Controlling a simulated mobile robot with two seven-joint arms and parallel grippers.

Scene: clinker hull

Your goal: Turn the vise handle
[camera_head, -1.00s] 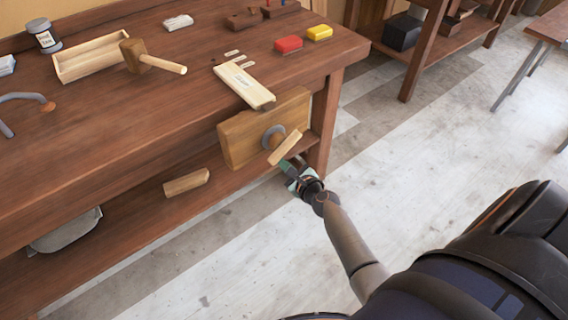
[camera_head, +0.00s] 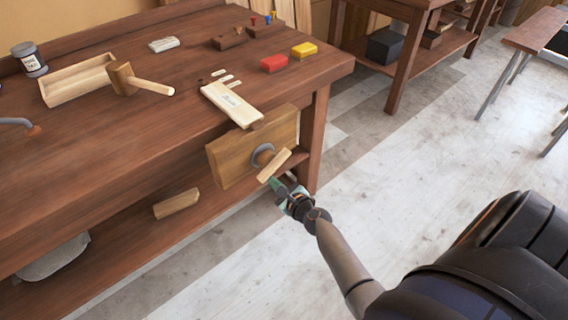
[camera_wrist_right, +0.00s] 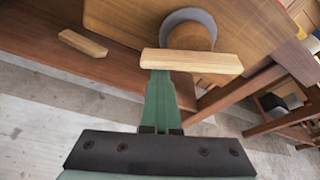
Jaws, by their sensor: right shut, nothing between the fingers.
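The vise has a wooden jaw board (camera_head: 226,160) on the front of the workbench. Its handle is a pale wooden bar (camera_head: 274,166) on a round grey-collared hub (camera_head: 262,155), tilted up to the right in the head view. My right gripper (camera_head: 277,184) is shut and empty, with its tips at the lower side of the handle bar. In the right wrist view the green fingers (camera_wrist_right: 158,100) reach up to the handle bar (camera_wrist_right: 192,62), and their tips end at its lower edge near the left end. I cannot tell whether they touch. My left gripper is not in view.
On the bench top (camera_head: 120,120) are a mallet (camera_head: 122,78), an open wooden tray (camera_head: 50,97), a pale board (camera_head: 230,103), and red (camera_head: 274,63) and yellow (camera_head: 304,49) blocks. A wood block (camera_head: 176,203) lies on the lower shelf. The bench leg (camera_head: 318,140) stands right of the vise.

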